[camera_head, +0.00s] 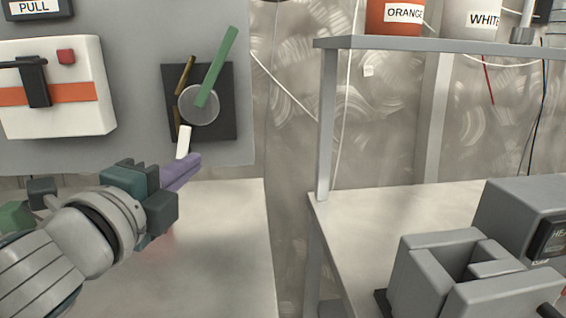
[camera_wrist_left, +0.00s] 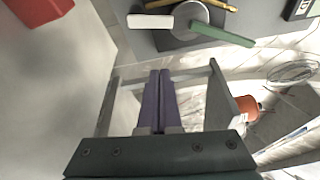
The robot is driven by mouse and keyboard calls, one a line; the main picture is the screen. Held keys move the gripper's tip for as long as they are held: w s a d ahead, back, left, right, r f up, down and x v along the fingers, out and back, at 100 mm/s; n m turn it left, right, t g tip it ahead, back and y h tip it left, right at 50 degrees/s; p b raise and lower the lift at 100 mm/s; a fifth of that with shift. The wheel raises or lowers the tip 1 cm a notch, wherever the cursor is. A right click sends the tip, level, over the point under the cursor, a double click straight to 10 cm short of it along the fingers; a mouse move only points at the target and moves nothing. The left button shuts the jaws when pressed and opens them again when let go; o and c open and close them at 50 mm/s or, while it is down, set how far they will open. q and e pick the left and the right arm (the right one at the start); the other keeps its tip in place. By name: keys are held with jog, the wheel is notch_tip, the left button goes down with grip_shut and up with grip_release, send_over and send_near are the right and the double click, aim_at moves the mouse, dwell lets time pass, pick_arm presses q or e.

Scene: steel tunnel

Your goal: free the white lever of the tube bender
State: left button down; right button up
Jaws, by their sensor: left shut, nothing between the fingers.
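The tube bender is a dark plate (camera_head: 226,124) on the grey wall panel, with a round grey disc (camera_head: 199,104). A green lever (camera_head: 217,65) slants up and right from the disc. The short white lever (camera_head: 184,142) points down from it; in the left wrist view the white lever (camera_wrist_left: 150,21) lies left of the disc. A brass tube (camera_head: 185,75) runs beside the disc. My left gripper (camera_head: 197,160) has its purple fingers shut and empty, just below the white lever. In the left wrist view the fingertips (camera_wrist_left: 160,72) appear apart from it. My right gripper is out of view.
A white box with an orange stripe (camera_head: 25,122) hangs left on the panel. A pale table (camera_head: 235,240) lies below. At right, a shelf (camera_head: 450,45) carries orange and white containers; a grey vise-like block (camera_head: 410,275) stands beneath.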

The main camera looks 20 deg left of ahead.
pick_arm(q)
jog(key=shift+v, duration=0.9)
jog(key=shift+r, duration=0.1)
